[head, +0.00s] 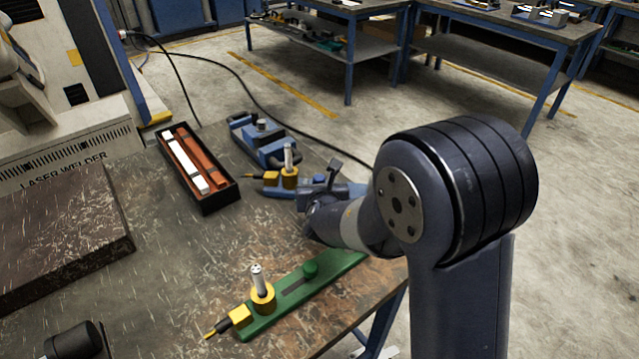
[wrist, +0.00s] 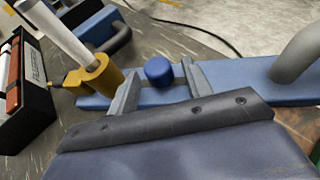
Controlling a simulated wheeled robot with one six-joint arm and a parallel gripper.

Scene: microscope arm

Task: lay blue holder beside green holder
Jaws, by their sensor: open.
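The blue holder (head: 272,190) lies on the worktable with its yellow collar, silver rod and yellow block at its left end. It also shows in the wrist view (wrist: 235,92), with a round blue knob (wrist: 158,70) on top. My gripper (head: 322,188) is over the right part of the blue holder and hides some of it. In the wrist view my gripper (wrist: 160,72) is open, one finger on each side of the knob; contact cannot be told. The green holder (head: 318,282) lies nearer the front, with a similar yellow collar, rod and green knob.
A black box (head: 212,200) with white and orange bars stands left of the blue holder. A blue tool (head: 270,148) lies behind it. A thick dark slab (head: 60,235) is at left. Bare worktable (head: 185,255) lies between the slab and the green holder.

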